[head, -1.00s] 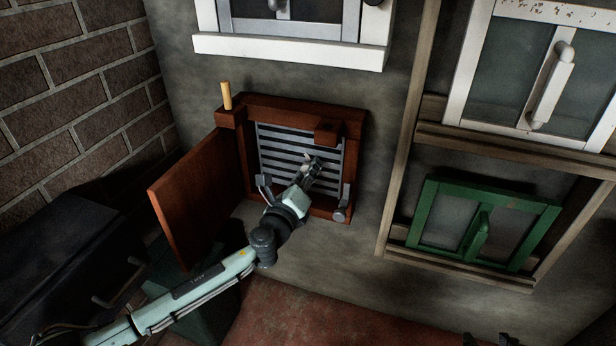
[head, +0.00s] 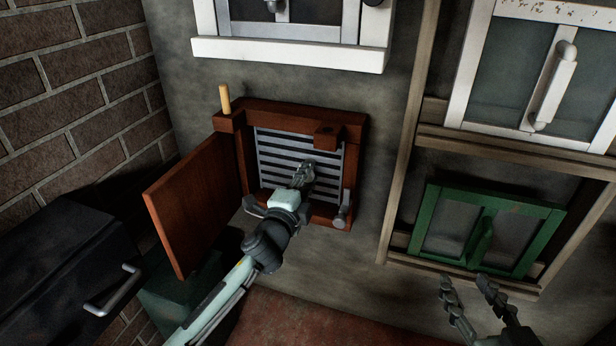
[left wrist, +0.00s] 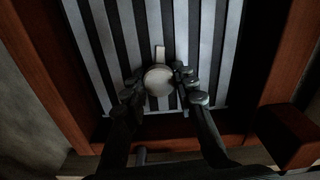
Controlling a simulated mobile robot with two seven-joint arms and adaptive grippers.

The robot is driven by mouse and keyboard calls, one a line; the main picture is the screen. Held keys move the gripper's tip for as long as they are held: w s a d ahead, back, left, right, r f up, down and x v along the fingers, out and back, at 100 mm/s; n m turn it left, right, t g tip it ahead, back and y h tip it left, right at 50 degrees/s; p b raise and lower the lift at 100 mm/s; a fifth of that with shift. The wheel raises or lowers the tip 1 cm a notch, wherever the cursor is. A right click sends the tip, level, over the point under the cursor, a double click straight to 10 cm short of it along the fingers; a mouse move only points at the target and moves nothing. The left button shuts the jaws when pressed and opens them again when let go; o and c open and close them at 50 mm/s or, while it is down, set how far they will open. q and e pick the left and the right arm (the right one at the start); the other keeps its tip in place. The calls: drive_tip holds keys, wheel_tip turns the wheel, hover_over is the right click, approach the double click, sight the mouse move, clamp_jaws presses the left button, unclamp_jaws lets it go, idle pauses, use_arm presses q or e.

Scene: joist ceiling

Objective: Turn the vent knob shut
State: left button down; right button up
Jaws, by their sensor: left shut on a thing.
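The vent is a grille of grey slats (head: 275,147) with dark gaps between them, set in a reddish-brown wooden frame (head: 355,130). In the left wrist view, a round pale knob (left wrist: 158,80) with a short light tab above it stands in front of the slats (left wrist: 205,45). My left gripper (head: 303,168) is at the grille. In the left wrist view its two fingers (left wrist: 160,88) are closed on the knob from both sides. The knob is hidden behind the gripper in the head view. My right gripper (head: 467,284) is empty, fingers apart, at the lower right.
A wooden door (head: 193,205) stands swung open to the left of the vent. A dark box with a handle (head: 65,255) is at lower left. A green-framed window (head: 430,215) is at right, a white sill (head: 290,52) above. Bare wall lies below the vent.

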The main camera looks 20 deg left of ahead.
use_arm(q)
drive_tip(key=shift+n, duration=0.8)
use_arm(e)
drive_tip(key=shift+d+f, duration=0.15)
drive_tip(key=shift+f, duration=0.15)
drive_tip(key=shift+s+d+f+g, duration=0.1)
drive_tip(key=shift+d+g, duration=0.05)
drive_tip(key=shift+g, duration=0.15)
use_arm(q)
drive_tip(key=c, duration=1.2)
unclamp_jaws()
drive_tip(key=s, duration=1.2)
drive_tip(key=shift+a, duration=0.2)
